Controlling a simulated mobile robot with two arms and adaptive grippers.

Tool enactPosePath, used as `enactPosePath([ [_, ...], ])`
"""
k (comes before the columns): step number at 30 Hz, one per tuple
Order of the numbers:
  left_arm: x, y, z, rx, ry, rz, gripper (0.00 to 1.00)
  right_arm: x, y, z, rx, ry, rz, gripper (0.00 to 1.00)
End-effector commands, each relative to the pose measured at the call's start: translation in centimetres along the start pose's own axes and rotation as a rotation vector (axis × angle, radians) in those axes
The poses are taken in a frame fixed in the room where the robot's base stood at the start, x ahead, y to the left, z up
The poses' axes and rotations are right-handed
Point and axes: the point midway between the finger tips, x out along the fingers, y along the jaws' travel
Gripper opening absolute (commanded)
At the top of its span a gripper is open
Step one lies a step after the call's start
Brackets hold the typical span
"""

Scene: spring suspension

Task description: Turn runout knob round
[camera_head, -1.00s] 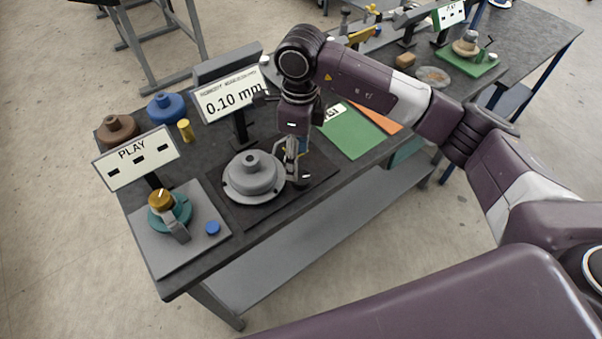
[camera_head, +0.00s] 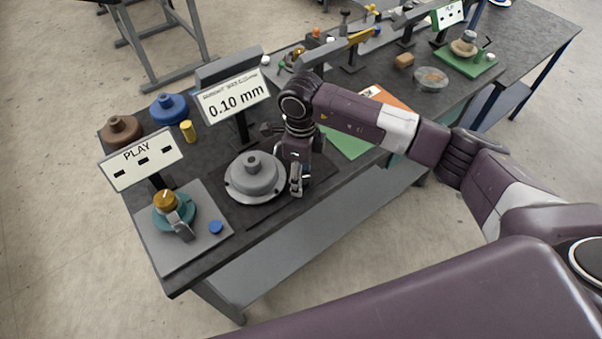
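The runout display (camera_head: 235,97) reads 0.10 mm on its post. In front of it a grey flanged hub (camera_head: 254,178) with a short central boss sits on a dark mat (camera_head: 235,212). I cannot pick out a separate runout knob; part of the mat is hidden behind my arm. My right gripper (camera_head: 296,188) points down just right of the hub's flange, near the mat. Its fingers look close together, but their gap and anything between them are unclear. My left gripper is out of view.
A PLAY sign (camera_head: 141,160) stands behind a grey plate (camera_head: 172,252) with a gold-topped teal knob (camera_head: 166,200) and a blue button (camera_head: 215,227). Brown (camera_head: 121,131) and blue (camera_head: 168,108) hubs and a yellow cylinder (camera_head: 188,131) stand at the back left. A green sheet (camera_head: 347,143) lies right of my wrist.

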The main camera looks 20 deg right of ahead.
Motion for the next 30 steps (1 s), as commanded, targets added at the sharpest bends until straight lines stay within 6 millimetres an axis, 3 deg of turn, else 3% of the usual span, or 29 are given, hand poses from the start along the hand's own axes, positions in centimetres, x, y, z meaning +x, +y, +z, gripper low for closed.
enactPosePath([
  [1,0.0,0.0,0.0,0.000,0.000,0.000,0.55,0.0,0.0,0.0,0.000,0.000,0.000,0.46],
  [11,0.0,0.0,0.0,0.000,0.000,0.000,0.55,-0.1,0.0,0.0,0.000,-0.001,0.000,0.11],
  [19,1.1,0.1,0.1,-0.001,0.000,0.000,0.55,0.1,0.0,0.1,0.096,-0.002,0.000,0.11],
  [29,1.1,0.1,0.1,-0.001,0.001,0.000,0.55,-0.1,0.0,0.1,0.118,-0.001,0.001,0.11],
  [30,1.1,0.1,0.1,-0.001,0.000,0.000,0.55,-0.1,0.0,0.1,0.118,-0.001,0.001,0.39],
])
